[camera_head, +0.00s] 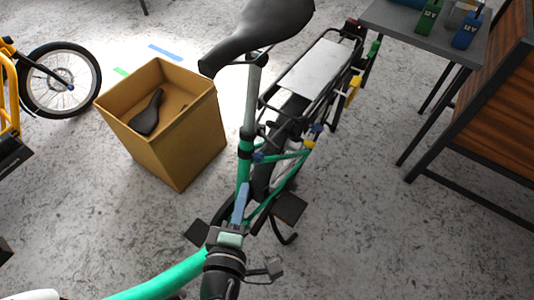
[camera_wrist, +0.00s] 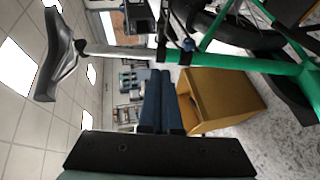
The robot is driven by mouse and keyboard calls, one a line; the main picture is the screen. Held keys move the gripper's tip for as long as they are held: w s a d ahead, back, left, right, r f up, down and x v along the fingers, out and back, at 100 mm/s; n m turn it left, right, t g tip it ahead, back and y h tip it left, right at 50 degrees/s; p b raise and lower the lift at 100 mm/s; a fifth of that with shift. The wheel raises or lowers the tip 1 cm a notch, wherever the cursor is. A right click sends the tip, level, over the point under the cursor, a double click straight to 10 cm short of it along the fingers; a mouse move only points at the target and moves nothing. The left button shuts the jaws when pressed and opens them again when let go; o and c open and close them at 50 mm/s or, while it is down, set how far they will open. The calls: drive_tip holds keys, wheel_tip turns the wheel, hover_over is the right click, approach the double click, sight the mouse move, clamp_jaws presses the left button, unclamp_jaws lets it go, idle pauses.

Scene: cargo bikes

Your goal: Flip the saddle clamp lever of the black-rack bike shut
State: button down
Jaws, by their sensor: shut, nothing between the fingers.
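The black-rack bike has a green frame (camera_head: 243,172), a silver seatpost (camera_head: 252,98) and a black saddle (camera_head: 262,30). Its dark saddle clamp (camera_head: 246,146) sits where the post enters the frame. A lever with a blue end (camera_head: 258,157) sticks out to the right of the clamp; in the wrist view the lever (camera_wrist: 188,44) stands out from the tube. The wrist view also shows the clamp (camera_wrist: 165,54), with the saddle (camera_wrist: 60,58) at left. My gripper (camera_head: 243,186) has blue fingers, shut and empty, below the clamp in the head view. In the wrist view, my fingertips (camera_wrist: 160,73) are near the clamp; contact cannot be told.
The black rack (camera_head: 310,75) with a pale plate is behind the saddle. An open cardboard box (camera_head: 175,140) holding a dark saddle stands left. A grey table (camera_head: 420,35) and a wooden-slatted piece (camera_head: 495,110) stand right. A pedal (camera_head: 290,207) juts out near my gripper.

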approach(269, 145)
drive_tip(key=w+a, duration=0.2)
drive_tip(key=w, duration=0.1)
drive_tip(key=shift+w+d+f, duration=0.3)
drive_tip(key=shift+w+d, duration=0.4)
drive_tip(key=shift+d, duration=0.05)
drive_tip(key=shift+w+d+f, duration=0.3)
drive_tip(key=shift+w+d, duration=0.35)
drive_tip(key=shift+d, duration=0.1)
